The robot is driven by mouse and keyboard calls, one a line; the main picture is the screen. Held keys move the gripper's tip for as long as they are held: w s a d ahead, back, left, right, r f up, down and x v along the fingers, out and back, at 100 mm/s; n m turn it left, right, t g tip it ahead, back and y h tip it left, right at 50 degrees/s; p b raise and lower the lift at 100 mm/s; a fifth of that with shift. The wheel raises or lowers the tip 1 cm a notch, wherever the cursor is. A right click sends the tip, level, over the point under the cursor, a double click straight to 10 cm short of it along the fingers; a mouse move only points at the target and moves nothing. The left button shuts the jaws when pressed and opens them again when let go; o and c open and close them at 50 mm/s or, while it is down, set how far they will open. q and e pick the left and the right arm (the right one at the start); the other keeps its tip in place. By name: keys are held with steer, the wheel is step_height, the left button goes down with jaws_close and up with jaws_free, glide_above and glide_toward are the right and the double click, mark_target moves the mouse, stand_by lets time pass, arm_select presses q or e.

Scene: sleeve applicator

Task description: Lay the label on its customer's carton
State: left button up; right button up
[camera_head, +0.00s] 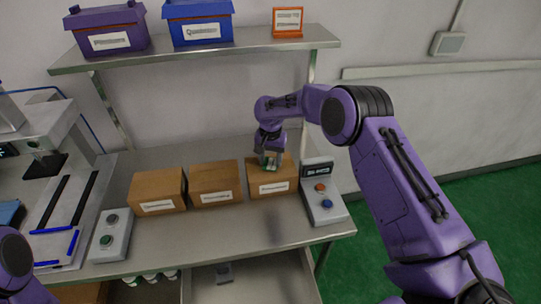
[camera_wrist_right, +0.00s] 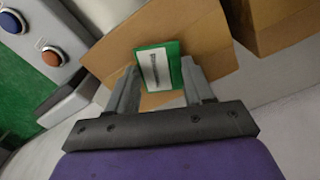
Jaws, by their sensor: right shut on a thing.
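My right gripper (camera_head: 268,159) is at the top of the right-hand carton (camera_head: 285,177). It is shut on a green label with a white printed panel (camera_wrist_right: 157,66), which lies between the fingers in the right wrist view. The label is over the carton's brown top (camera_wrist_right: 198,26); I cannot tell whether it touches. A middle carton (camera_head: 215,174) and a left carton (camera_head: 156,181) stand beside it on the bench. Each carton has a white name strip on its front, too small to read. My left gripper is out of view; only part of that arm shows at lower left.
A button box with red and blue buttons (camera_head: 326,212) stands right of the cartons. Another button box (camera_head: 109,238) stands at left, beside the applicator machine (camera_head: 55,215). A shelf (camera_head: 200,52) above holds purple and blue bins and an orange-framed sign. The bench front is clear.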

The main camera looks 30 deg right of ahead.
mark_target(271, 164)
steer(key=shift+f, duration=0.3)
steer(key=o, duration=1)
steer(key=shift+f, duration=0.1)
steer(key=shift+r+b, duration=1.6)
steer(key=shift+r, duration=4.6)
